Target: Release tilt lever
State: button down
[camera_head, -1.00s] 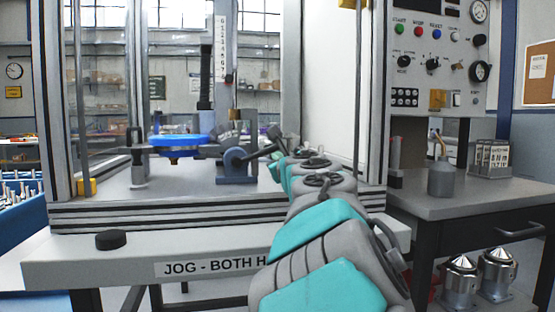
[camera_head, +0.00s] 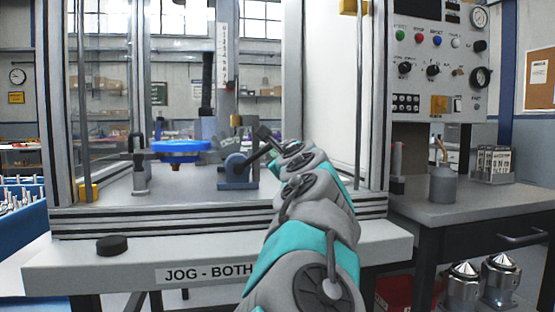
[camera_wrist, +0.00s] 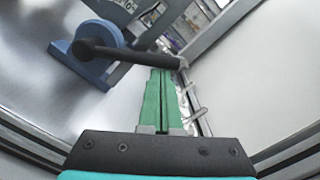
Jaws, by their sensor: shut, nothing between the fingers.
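The tilt lever (camera_head: 258,150) is a dark bar rising to the right from a blue-grey pivot housing (camera_head: 236,172) inside the machine. In the wrist view the dark lever (camera_wrist: 130,55) runs right from the round blue pivot (camera_wrist: 88,42) and crosses just past my fingertips. My gripper (camera_wrist: 160,72) has green fingers shut together with nothing between them. Its tips are at or under the lever's bar near its outer end; I cannot tell whether they touch. In the head view my arm largely hides the gripper. A blue disc (camera_head: 180,146) is held level left of the pivot.
The machine's frame post and light side panel (camera_head: 330,90) stand close on the right. The front ledge carries a black button (camera_head: 112,245). A control panel (camera_head: 437,60) and a bench (camera_head: 450,205) with an oil can (camera_head: 442,184) are farther right. The machine bed (camera_head: 110,188) is mostly clear.

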jog(key=s+a+r+n+b, duration=0.1)
jog(key=a+r+n, duration=0.4)
jog(key=n, duration=0.6)
jog(key=shift+s+a+r+b, duration=0.3)
jog(key=shift+s+a, duration=0.2)
jog(key=shift+a, duration=0.35)
jog(key=shift+d, duration=0.1)
